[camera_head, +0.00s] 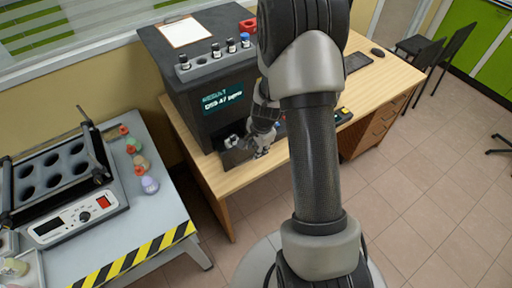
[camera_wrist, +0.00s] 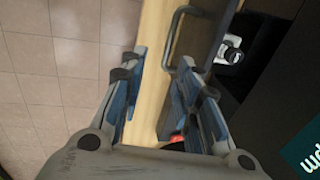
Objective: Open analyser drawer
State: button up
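The dark analyser (camera_head: 200,122) with a lit screen stands on the wooden desk. Its dark drawer (camera_head: 237,158) is low on the front; it appears to stand out a little, with a small white fitting (camera_wrist: 230,50) showing in a recess. The drawer's dark bar handle (camera_wrist: 173,38) runs between my fingertips in the wrist view. My gripper (camera_wrist: 164,57) is open around the handle, with a gap visible beside the left finger; contact at the right finger is unclear. In the head view my gripper (camera_head: 262,147) is at the drawer front, partly hidden by my arm.
A clipboard (camera_head: 184,31) and a row of small bottles (camera_head: 231,46) are on top of the analyser. A grey bench (camera_head: 165,215) with a heater block (camera_head: 75,210) and several small flasks stands at left. A keyboard (camera_head: 357,62) lies on the desk. The tiled floor at right is mostly clear.

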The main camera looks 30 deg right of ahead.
notch_tip(320, 180, up, 12)
jog(key=s+p, duration=0.2)
jog(key=p, duration=0.6)
jog(key=shift+s+f+p, duration=0.2)
jog(key=shift+f+p, duration=0.05)
jog(key=shift+p, duration=0.1)
dwell(0.4)
jog(key=shift+r, duration=0.1)
notch_tip(320, 180, up, 12)
jog(key=s, duration=0.2)
jog(key=shift+s+f, duration=0.15)
jog(key=shift+f, duration=0.05)
dwell(0.5)
